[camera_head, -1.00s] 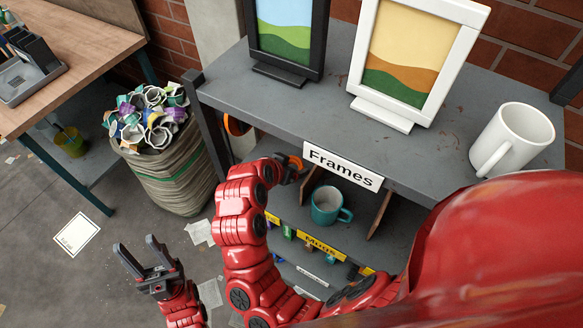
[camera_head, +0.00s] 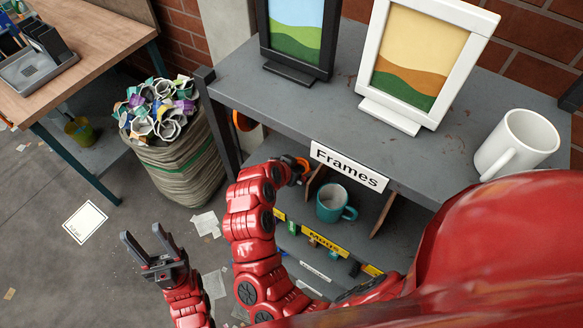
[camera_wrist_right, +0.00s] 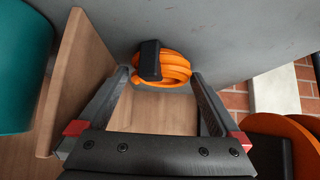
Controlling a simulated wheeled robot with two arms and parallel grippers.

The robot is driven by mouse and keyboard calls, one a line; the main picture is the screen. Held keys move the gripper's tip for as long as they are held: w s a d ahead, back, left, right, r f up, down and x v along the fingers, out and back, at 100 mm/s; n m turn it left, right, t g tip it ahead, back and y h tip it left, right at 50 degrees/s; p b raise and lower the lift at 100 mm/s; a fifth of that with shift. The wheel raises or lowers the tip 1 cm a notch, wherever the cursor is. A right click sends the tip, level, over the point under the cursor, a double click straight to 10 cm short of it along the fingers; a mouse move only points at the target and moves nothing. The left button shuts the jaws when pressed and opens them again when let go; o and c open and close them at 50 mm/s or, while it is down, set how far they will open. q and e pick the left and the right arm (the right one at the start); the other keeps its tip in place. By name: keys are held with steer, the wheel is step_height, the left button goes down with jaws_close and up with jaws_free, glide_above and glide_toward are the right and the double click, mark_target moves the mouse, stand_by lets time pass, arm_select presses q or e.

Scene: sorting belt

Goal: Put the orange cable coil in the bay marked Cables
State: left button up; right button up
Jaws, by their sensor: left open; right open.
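The orange cable coil (camera_wrist_right: 174,72), with a black tie, lies in a shelf compartment against a grey surface in the right wrist view. My right gripper (camera_head: 293,172) reaches into the shelf just left of the teal mug. Its two fingers are apart, with the coil between and just beyond the tips; it is not clamped. In the head view only a bit of orange (camera_head: 302,163) shows there. My left gripper (camera_head: 152,248) is open and empty, over the floor left of the shelf. No Cables label is readable.
Wooden dividers (camera_wrist_right: 82,75) stand close to my right gripper. The shelf top (camera_head: 300,110) bears two picture frames and a white mug (camera_head: 516,143). A full sack (camera_head: 183,170) stands left of the shelf.

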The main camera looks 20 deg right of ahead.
steer(key=b+v, duration=0.2)
steer(key=v, duration=0.9)
steer(key=shift+s+a, duration=0.2)
steer(key=shift+r, duration=0.2)
